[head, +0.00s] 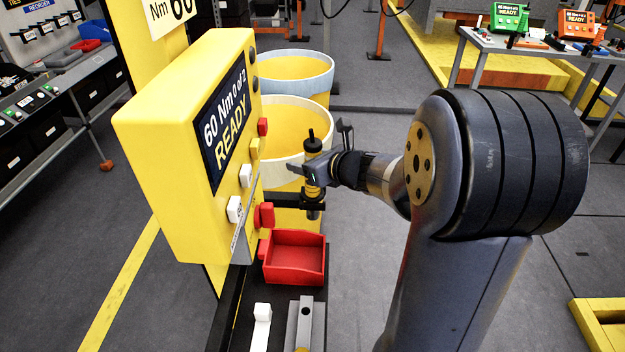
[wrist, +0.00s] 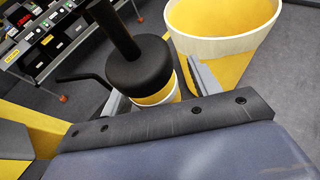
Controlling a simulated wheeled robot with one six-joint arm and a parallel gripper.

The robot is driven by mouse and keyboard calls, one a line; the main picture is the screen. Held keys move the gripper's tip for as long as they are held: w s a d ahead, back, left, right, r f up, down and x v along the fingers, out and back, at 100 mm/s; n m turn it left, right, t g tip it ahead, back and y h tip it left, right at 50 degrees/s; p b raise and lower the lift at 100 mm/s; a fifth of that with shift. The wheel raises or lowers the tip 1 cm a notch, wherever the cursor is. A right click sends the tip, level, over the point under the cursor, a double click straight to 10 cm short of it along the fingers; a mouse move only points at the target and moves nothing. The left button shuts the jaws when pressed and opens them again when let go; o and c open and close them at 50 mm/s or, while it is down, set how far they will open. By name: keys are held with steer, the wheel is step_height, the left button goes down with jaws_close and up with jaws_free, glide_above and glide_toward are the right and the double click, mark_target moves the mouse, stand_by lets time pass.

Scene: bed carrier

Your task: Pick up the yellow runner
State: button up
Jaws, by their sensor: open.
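The yellow runner (head: 313,182) stands upright in a dark holder (head: 290,201) beside the yellow control box. It has a black top and a yellow body with a pale band. In the wrist view its black cap and stem (wrist: 138,70) are large and close, with the yellow body partly hidden behind my gripper's edge. My gripper (head: 321,163) is open at the runner's upper body. In the wrist view its fingers (wrist: 160,90) lie on either side of the runner. I cannot tell whether either finger touches it.
The yellow control box (head: 165,150) reads "60 Nm 0 of 2 READY" and stands close on the left. A red bin (head: 294,270) sits below the runner. Two yellow-lined tubs (head: 283,151) stand behind. A table (head: 530,45) with green and orange units is far right.

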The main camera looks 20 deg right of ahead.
jaws_close()
stand_by(0.8)
